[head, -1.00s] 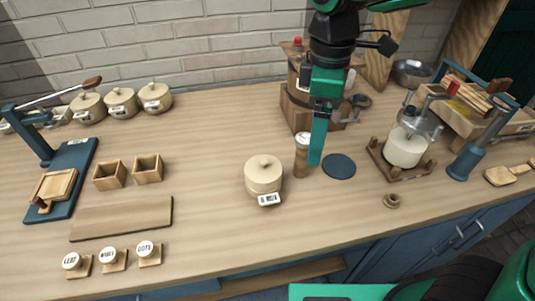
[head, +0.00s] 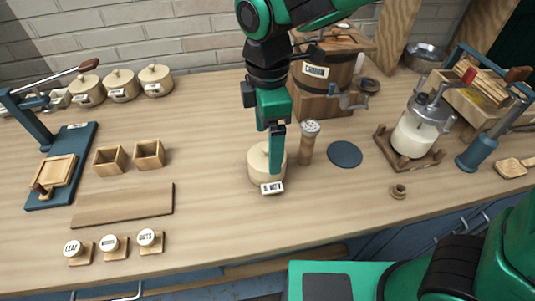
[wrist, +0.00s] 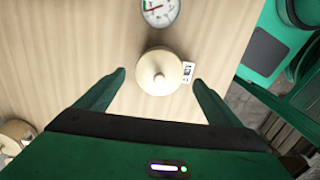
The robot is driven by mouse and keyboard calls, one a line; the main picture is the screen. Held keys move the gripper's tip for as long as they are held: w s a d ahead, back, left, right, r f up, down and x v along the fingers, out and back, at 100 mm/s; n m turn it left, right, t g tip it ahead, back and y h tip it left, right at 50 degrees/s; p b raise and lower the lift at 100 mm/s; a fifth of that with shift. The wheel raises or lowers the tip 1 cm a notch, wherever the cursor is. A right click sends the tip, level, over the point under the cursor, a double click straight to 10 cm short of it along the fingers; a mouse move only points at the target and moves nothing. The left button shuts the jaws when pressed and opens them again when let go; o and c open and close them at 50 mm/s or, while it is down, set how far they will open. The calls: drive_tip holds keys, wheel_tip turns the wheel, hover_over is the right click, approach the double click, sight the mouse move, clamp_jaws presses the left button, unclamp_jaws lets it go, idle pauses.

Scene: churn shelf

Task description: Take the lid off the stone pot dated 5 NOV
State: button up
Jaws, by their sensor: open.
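A cream stone pot (head: 257,177) with a knobbed lid (head: 256,157) stands mid-counter. Its small white date label (head: 272,188) faces the front, too small to read surely. In the wrist view the lid's round knob (wrist: 160,76) shows from above, with the label to its right. My gripper (head: 277,172) is open and empty, pointing down above the pot and hiding part of the lid in the head view. In the wrist view the pot appears between the spread fingertips (wrist: 159,77). The lid sits on the pot.
Several similar labelled pots, one of them here (head: 155,80), stand at the back left. A wooden post with a dial top (head: 307,140) stands close right of the pot. A wooden churn (head: 325,75) and a dark blue disc (head: 345,154) are beyond.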

sight(267, 147)
wheel_tip(267, 147, down, 4)
drive_tip(key=shift+a+f, duration=0.1)
drive_tip(key=shift+f, duration=0.05)
drive_tip(key=c, duration=1.1)
drive_tip(key=shift+w, duration=0.1)
